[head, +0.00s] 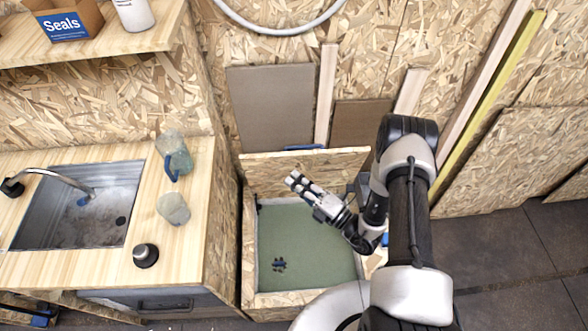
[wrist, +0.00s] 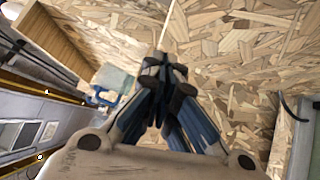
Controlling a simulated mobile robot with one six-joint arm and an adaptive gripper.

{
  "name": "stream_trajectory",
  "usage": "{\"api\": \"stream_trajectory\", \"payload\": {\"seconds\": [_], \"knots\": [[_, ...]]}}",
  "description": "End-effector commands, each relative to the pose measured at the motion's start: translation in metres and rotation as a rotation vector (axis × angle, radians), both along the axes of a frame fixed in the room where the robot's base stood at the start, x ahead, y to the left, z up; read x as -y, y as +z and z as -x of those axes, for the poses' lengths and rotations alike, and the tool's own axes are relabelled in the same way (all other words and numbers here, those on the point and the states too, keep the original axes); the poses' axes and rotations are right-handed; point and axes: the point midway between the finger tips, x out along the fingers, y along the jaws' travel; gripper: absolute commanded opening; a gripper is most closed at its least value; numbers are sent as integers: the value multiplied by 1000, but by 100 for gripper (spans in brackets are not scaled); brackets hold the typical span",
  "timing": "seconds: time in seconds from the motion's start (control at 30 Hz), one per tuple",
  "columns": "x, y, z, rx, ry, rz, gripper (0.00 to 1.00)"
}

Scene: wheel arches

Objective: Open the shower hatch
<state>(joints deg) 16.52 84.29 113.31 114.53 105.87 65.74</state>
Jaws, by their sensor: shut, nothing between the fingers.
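The shower hatch (head: 335,165) is an OSB panel standing raised along the back edge of the shower box. A blue handle (head: 303,147) shows at its top edge. The box below is uncovered, with a green floor (head: 315,240) and a dark drain (head: 279,264). My gripper (head: 292,179) is over the box, in front of the raised panel, with its fingers pointing left. In the wrist view my gripper (wrist: 164,68) has its blue and dark fingers together with nothing between them. An OSB surface fills much of the view behind them; I cannot tell which panel it is.
A wooden counter (head: 185,240) with a metal sink (head: 75,230) stands left of the box. A clear jug (head: 173,155) and a dark round knob-like item (head: 145,255) are on it. Boards (head: 271,108) lean on the back wall. Dark floor (head: 500,245) is clear at right.

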Motion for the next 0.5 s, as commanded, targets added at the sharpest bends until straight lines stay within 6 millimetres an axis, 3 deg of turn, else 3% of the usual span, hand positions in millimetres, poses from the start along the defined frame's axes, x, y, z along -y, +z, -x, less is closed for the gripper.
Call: {"api": "stream_trajectory", "payload": {"seconds": [0.2, 0.5], "knots": [[-3, 6, -31, 4, 0, 1, 0], [-3, 9, -42, 1, 0, -1, 0]]}}
